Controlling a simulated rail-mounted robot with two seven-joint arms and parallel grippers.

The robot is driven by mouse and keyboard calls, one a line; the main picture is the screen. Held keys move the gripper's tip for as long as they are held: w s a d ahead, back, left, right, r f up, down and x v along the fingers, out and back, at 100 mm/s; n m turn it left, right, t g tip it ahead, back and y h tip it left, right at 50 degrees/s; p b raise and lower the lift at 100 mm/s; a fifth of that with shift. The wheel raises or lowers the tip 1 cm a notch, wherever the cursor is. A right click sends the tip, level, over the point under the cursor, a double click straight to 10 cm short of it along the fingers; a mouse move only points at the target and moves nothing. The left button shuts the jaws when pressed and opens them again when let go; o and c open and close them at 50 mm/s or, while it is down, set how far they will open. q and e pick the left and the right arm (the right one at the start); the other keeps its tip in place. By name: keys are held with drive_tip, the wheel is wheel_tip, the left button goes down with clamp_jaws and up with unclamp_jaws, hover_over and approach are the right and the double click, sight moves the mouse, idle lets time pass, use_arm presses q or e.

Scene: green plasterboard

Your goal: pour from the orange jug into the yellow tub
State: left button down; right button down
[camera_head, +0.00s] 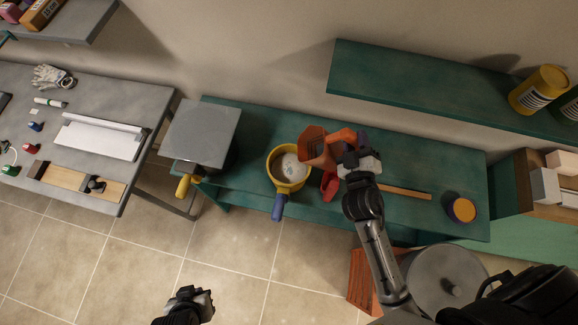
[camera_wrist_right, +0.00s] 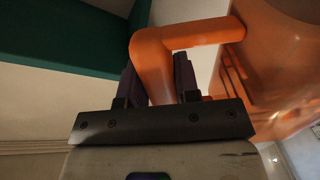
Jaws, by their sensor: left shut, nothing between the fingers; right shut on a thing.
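The orange jug (camera_head: 314,147) is held at the right rim of the yellow tub (camera_head: 272,167) in the head view and looks tipped left toward it. My right gripper (camera_head: 352,158) is shut on the jug's handle; the right wrist view shows the handle (camera_wrist_right: 152,62) between the fingers and the jug's body (camera_wrist_right: 285,60) at the right. The tub stands on the green bench, has a blue-gripped handle, and shows pale contents inside. I cannot make out a stream. My left gripper (camera_head: 203,297) is shut and empty, low over the floor, away from the bench.
The green bench (camera_head: 430,165) also bears a red tool (camera_head: 329,186), a wooden strip (camera_head: 405,192) and a yellow-and-purple can (camera_head: 462,209). A grey square plate (camera_head: 202,130) stands left of the tub. A green shelf (camera_head: 430,85) hangs behind. An orange crate (camera_head: 362,280) stands in front.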

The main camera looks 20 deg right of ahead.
drive_tip(key=shift+r+p, duration=1.7)
drive_tip(key=shift+r, duration=0.5)
drive_tip(key=shift+r+m+t+y+p, duration=0.15)
drive_tip(key=shift+m+t+y+p, duration=0.2)
drive_tip(key=shift+y+p, duration=0.5)
drive_tip(key=shift+m+t+y+p, duration=0.25)
drive_tip(key=shift+y+p, duration=0.75)
drive_tip(key=shift+y, duration=0.15)
drive_tip(key=m+y+p, duration=0.1)
drive_tip(key=y+p, duration=0.2)
drive_tip(key=p, duration=0.1)
drive_tip(key=shift+y, duration=0.4)
drive_tip(key=shift+m+y+p, duration=0.4)
drive_tip(key=shift+y, duration=0.2)
drive_tip(key=shift+f, duration=0.2)
